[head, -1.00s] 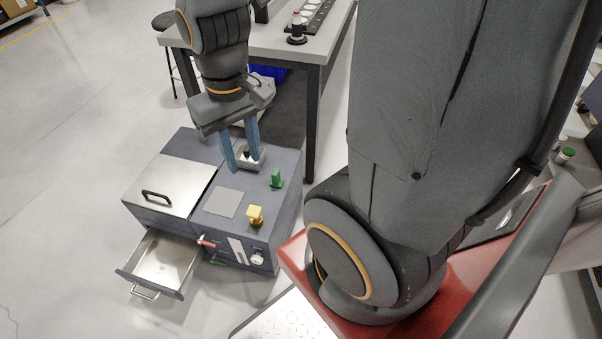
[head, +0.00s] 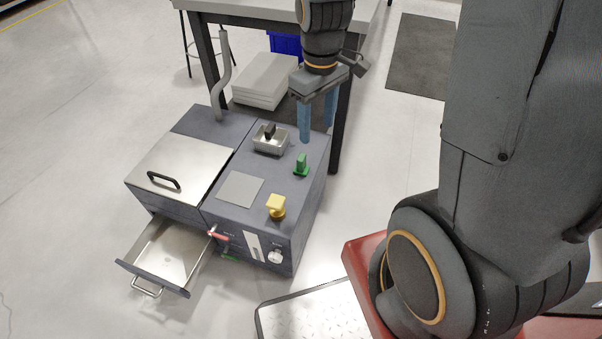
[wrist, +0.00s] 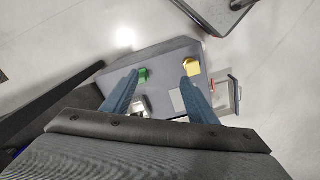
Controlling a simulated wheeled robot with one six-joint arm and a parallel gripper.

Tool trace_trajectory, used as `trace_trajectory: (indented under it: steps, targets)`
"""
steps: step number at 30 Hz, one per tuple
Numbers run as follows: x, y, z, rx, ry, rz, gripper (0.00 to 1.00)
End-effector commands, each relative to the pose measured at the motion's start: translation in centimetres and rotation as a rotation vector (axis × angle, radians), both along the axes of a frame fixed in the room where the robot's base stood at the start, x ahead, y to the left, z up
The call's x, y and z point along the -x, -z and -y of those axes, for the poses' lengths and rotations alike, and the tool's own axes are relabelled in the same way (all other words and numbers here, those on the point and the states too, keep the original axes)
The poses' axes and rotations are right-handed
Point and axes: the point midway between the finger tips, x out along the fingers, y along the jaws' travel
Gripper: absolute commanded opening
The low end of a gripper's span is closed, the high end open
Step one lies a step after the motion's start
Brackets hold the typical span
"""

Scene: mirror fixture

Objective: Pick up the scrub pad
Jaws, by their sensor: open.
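My gripper (head: 318,132) has two blue fingers pointing down, spread apart with nothing between them. In the head view it shows above the back right part of the grey machine, to the right of a small metal tray (head: 285,146). A dark block with an upright grip (head: 270,131) is in that tray; it may be the scrub pad, but I cannot tell for sure. In the wrist view my gripper (wrist: 160,77) hangs above the machine, and its left finger partly hides the tray (wrist: 139,106).
A green knob-like piece (head: 301,165), a yellow one (head: 276,206) and a flat grey square (head: 240,189) are on the machine top. A steel lid with a black handle (head: 164,181) is at left. A drawer (head: 168,254) stands open in front. A table (head: 243,11) is behind.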

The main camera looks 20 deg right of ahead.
Motion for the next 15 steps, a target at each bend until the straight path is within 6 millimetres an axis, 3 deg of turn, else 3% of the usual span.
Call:
trace_trajectory:
  steps: [1, 6, 12, 15]
  targets:
    - [-1.6, 3.0, 0.1, 0.0, -0.043, -0.003, 0.53]
    - [-5.9, 9.3, 0.3, 0.001, -0.209, -0.001, 0.53]
    - [-9.7, 15.5, 0.5, 0.002, -0.37, -0.001, 0.53]
    - [-10.9, 17.4, 0.6, 0.002, -0.423, 0.0, 0.53]
